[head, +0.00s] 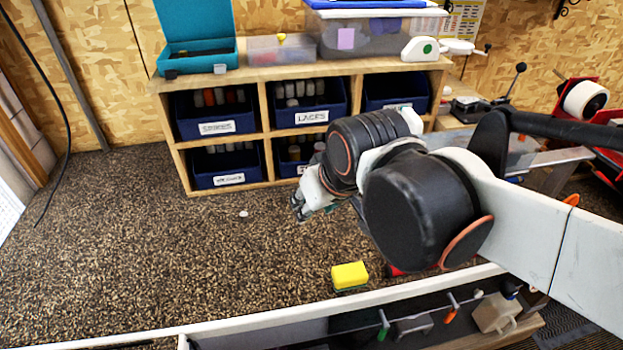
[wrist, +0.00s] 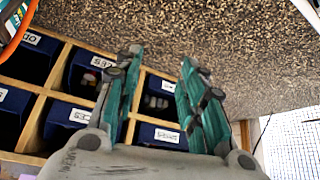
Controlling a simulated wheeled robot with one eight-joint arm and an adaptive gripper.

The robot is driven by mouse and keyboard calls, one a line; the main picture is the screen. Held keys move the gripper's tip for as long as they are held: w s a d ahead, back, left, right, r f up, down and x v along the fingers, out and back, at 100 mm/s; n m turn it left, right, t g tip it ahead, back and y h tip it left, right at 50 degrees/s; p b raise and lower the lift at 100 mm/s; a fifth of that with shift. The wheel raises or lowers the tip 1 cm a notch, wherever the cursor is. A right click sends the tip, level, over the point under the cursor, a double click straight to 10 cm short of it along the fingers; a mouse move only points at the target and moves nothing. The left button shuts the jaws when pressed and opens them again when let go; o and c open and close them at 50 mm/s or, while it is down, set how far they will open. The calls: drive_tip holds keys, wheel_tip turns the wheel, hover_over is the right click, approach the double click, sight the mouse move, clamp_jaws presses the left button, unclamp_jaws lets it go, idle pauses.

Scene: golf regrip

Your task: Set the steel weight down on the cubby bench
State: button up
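The wooden cubby bench (head: 265,125) stands against the back wall, with dark blue labelled bins in its openings. Its wooden frame also shows in the wrist view (wrist: 62,65). My gripper (head: 299,207) is in front of the bench, low on its right side, partly hidden by my arm. In the wrist view my gripper (wrist: 159,58) has its two green-and-grey fingers apart, with nothing visible between them. I cannot pick out the steel weight for certain. A small pale round thing (head: 243,214) lies on the speckled floor left of the gripper; I cannot tell what it is.
The bench top holds an open teal case (head: 197,40), clear boxes (head: 365,35) and a white dispenser (head: 419,48). A yellow sponge (head: 350,275) lies near the front edge. The speckled floor (head: 120,240) at left is clear. Red equipment (head: 600,95) stands at right.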

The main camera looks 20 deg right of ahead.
drive_tip(key=shift+m+t, duration=0.4)
drive_tip(key=shift+s+d+f, duration=0.2)
drive_tip(key=shift+s+d, duration=0.05)
drive_tip(key=shift+s, duration=0.4)
drive_tip(key=shift+s+d+f, duration=0.15)
drive_tip(key=shift+s+d, duration=0.1)
drive_tip(key=shift+s, duration=0.45)
drive_tip(key=shift+s+d+f, duration=0.2)
drive_tip(key=shift+s+d, duration=0.05)
drive_tip(key=shift+s, duration=0.4)
